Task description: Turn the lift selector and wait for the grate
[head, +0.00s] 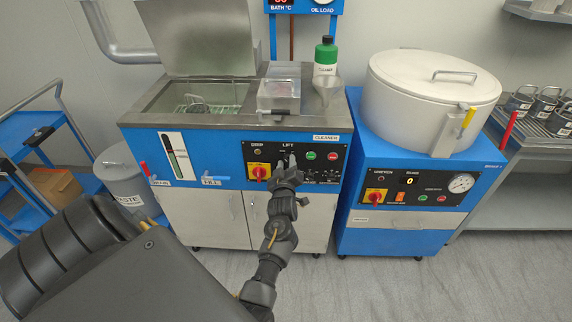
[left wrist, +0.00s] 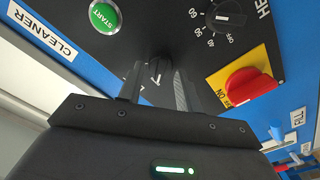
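The blue cleaner machine (head: 217,154) carries a black control panel with a LIFT label (head: 287,145). My left gripper (head: 287,160) is at the panel just below that label, its two fingers apart. My right gripper is not in view.
A red-and-yellow switch (head: 259,171) is left of the fingers; it also shows in the left wrist view (left wrist: 250,85). A green START button (left wrist: 105,16) is on the other side. A green-and-white bottle (head: 325,60) stands on top. A white-drum machine (head: 430,100) stands right.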

